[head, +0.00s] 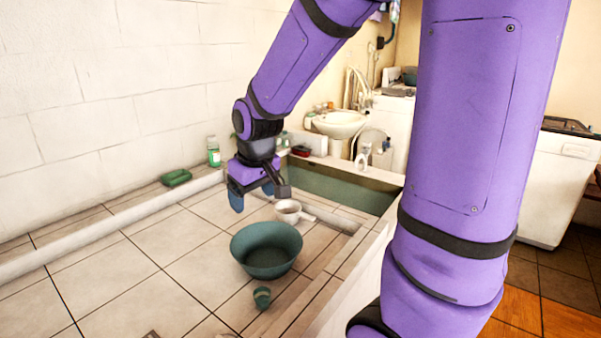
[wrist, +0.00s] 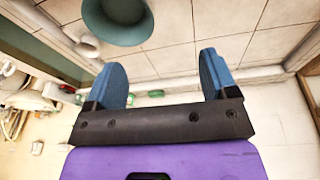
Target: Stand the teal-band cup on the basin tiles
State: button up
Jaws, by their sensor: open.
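A small teal-and-dark cup (head: 262,297), the likeliest teal-band cup, is on the basin tiles (head: 185,238) in front of the teal bowl. It is too small to make out its band or whether it stands quite straight. It does not show in the wrist view. My gripper (head: 254,196) is open and empty, above the tiles at the far side of the bowl, well apart from the cup.
A teal bowl (head: 266,262) stands between my gripper and the cup; its rim also shows in the wrist view (wrist: 118,35). A white handled pot (head: 288,208) is behind it. A green bottle (head: 214,152) and green dish (head: 175,178) sit by the wall. Left tiles are clear.

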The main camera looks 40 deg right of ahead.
jog(key=s+a+r+t, duration=0.1)
jog(key=s+r, duration=0.5)
jog(key=s, duration=0.3)
jog(key=s+a+r+m+t, duration=0.1)
jog(key=s+a+r, duration=0.1)
jog(key=s+r, duration=0.4)
jog(key=shift+s, duration=1.6)
